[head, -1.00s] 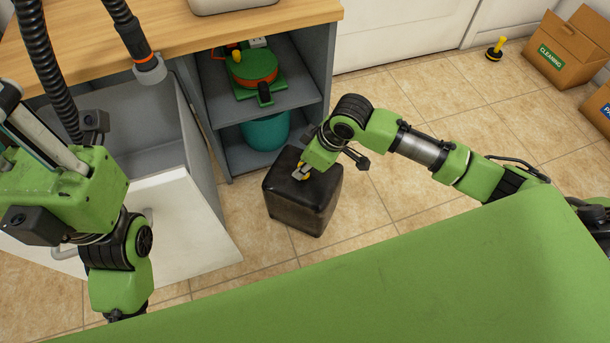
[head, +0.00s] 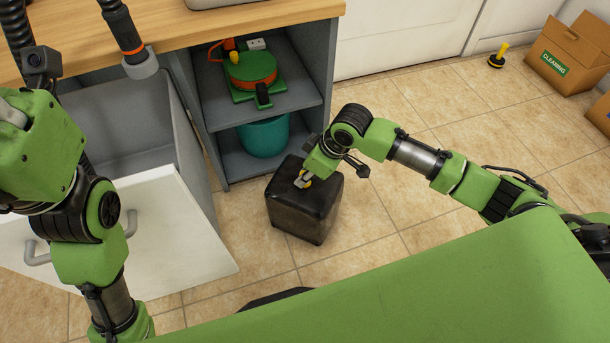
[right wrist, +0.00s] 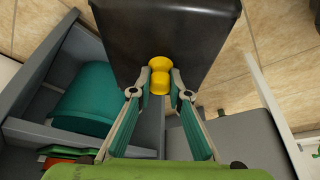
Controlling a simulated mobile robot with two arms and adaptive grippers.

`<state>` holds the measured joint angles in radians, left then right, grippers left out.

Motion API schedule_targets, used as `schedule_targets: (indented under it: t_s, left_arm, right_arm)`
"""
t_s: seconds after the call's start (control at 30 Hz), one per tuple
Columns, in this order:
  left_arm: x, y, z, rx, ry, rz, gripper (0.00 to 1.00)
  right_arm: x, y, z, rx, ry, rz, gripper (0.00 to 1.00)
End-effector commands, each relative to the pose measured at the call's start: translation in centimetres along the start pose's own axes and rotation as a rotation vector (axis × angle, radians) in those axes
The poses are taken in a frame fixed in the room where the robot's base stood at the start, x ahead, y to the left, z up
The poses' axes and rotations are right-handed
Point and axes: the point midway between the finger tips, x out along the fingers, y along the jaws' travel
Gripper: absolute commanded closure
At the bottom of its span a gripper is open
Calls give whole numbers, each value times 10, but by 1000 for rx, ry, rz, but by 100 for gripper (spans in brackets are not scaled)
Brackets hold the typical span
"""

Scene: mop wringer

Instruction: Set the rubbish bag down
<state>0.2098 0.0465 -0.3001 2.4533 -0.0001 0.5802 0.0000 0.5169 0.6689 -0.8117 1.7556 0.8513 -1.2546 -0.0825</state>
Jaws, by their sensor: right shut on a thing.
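The rubbish bag (head: 306,212) is a black, block-shaped bag with a yellow knob on top. It is upright over the tiled floor in front of the cabinet; I cannot tell whether its base touches the floor. My right gripper (head: 303,181) is above it, shut on its yellow knob. In the right wrist view, the fingers (right wrist: 160,82) close around the yellow knob (right wrist: 159,68), with the black bag (right wrist: 165,30) beyond. My left gripper (head: 12,112) is at the left edge, over the pulled-out drawer, with its fingers cut off by the frame.
A teal bin (head: 264,136) stands on the low shelf behind the bag. A green and orange reel (head: 252,70) sits above it. The pulled-out white-fronted drawer (head: 165,225) is left of the bag. Tiled floor (head: 430,105) is open to the right, with a cardboard box (head: 560,58) farther off.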

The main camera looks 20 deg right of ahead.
Motion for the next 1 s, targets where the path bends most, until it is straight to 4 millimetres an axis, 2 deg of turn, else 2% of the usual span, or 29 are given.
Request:
schedule_targets:
  t_s: [0.2, 0.23, 0.27, 0.3, 0.67, 0.77, 1.0]
  left_arm:
    - [1, 0, 1, -1, -3, -2, 84]
    - [0, 0, 1, -1, -4, -2, 84]
    - [-1, 0, 1, -1, -4, -2, 84]
    - [-1, 0, 1, -1, -4, -2, 84]
    - [-3, 0, 1, -1, -5, -2, 84]
    - [5, -1, 1, -1, -3, -2, 84]
    - [-11, -6, 13, -13, -100, -36, 84]
  right_arm:
    - [0, 1, -2, 0, 5, 2, 100]
    - [2, 0, 1, 0, 0, 0, 76]
    - [2, 0, 1, 0, 0, 0, 68]
    - [2, 0, 1, 0, 0, 0, 66]
    - [0, 0, 0, -1, 0, 1, 66]
    - [-12, 0, -1, 0, -1, 1, 66]
    - [-60, 1, -2, -1, 0, 2, 66]
